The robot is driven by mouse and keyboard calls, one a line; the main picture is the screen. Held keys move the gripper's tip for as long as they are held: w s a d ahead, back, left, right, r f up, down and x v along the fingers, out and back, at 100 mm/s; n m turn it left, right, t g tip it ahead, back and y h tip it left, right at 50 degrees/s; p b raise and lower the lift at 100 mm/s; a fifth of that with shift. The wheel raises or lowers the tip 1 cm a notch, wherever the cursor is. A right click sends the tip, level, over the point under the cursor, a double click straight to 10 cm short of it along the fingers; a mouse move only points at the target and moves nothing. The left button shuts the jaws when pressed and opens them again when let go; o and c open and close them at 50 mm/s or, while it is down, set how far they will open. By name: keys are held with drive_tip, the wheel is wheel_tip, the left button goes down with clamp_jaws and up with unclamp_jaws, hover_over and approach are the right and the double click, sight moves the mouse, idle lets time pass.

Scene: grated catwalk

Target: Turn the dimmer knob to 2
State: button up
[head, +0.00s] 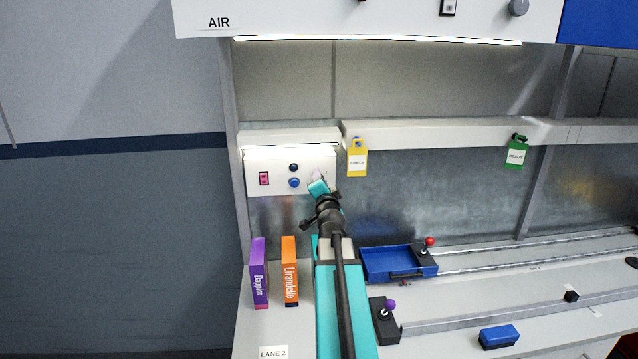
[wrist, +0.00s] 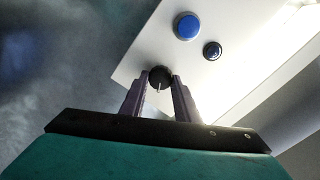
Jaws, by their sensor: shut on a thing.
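The dimmer knob (wrist: 159,79) is a small black round knob with a pale pointer line, near the edge of a white panel in the wrist view. My gripper (wrist: 160,76) has its two fingers on either side of the knob and is shut on it. In the head view my gripper (head: 317,176) reaches the right part of the white panel (head: 275,190) and hides the knob. No scale numbers can be read in either view.
A blue button (head: 294,183), a dark button (head: 294,167) and a red switch (head: 264,178) share the panel. A yellow tag (head: 357,162) hangs to its right. Purple (head: 259,273) and orange (head: 290,270) boxes stand below. A blue tray (head: 385,264) lies right of my arm.

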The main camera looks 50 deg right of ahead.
drive_tip(key=shift+w+r, duration=0.15)
drive_tip(key=shift+r, duration=0.05)
drive_tip(key=o, duration=0.7)
drive_tip(key=shift+c, duration=0.2)
drive_tip(key=o, duration=0.4)
drive_tip(key=shift+w+f, duration=0.1)
drive_tip(key=shift+f, duration=0.05)
drive_tip(key=b+v, duration=0.5)
drive_tip(key=v, duration=0.1)
drive_tip(key=shift+f, duration=0.15)
